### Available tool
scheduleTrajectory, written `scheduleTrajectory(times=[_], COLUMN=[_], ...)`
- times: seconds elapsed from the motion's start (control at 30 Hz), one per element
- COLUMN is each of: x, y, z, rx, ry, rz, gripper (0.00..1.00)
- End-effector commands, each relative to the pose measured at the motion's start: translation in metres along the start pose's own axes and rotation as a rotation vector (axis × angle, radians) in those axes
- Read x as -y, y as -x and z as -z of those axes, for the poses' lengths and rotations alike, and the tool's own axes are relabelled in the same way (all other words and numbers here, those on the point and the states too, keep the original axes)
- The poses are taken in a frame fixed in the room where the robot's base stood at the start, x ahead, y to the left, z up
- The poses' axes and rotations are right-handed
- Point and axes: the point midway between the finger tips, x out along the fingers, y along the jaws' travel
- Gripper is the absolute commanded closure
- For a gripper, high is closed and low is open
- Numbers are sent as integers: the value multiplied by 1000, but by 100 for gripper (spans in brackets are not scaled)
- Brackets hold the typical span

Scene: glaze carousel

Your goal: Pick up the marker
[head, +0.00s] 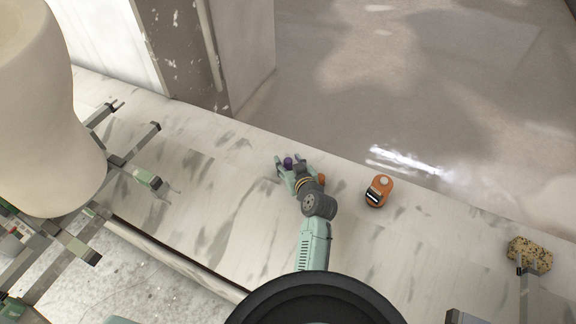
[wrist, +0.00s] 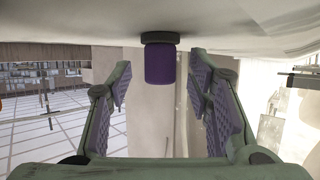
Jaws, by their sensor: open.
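A short purple cylinder with a dark end, which seems to be the marker, is on the pale marbled counter (head: 215,190). In the head view the purple cylinder (head: 288,162) is at the mouth of my gripper (head: 290,167). In the wrist view, where the counter surface is along the top, the cylinder (wrist: 160,62) stands with its dark end against that surface. My gripper (wrist: 162,72) is open, with one finger on each side of the cylinder and gaps visible on both sides. I cannot tell how deep it is between the fingertips.
A small orange object (head: 322,180) is close beside my wrist on the right. An orange and black device (head: 378,190) stands further right. A speckled sponge-like block (head: 530,254) is at the far right. A large beige vessel (head: 40,110) and metal frame arms (head: 140,175) fill the left.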

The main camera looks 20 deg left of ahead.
Motion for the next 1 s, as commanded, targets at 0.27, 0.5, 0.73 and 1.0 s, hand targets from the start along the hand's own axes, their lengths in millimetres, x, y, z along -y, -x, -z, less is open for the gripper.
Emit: scheduleTrajectory(times=[0.27,0.5,0.73,1.0], x=[0,0,0,0], y=[-11,-10,-10,-10], z=[0,0,0,0], rx=[1,0,0,0], ry=[0,0,0,0], rz=[0,0,0,0], gripper=[54,65,80,98])
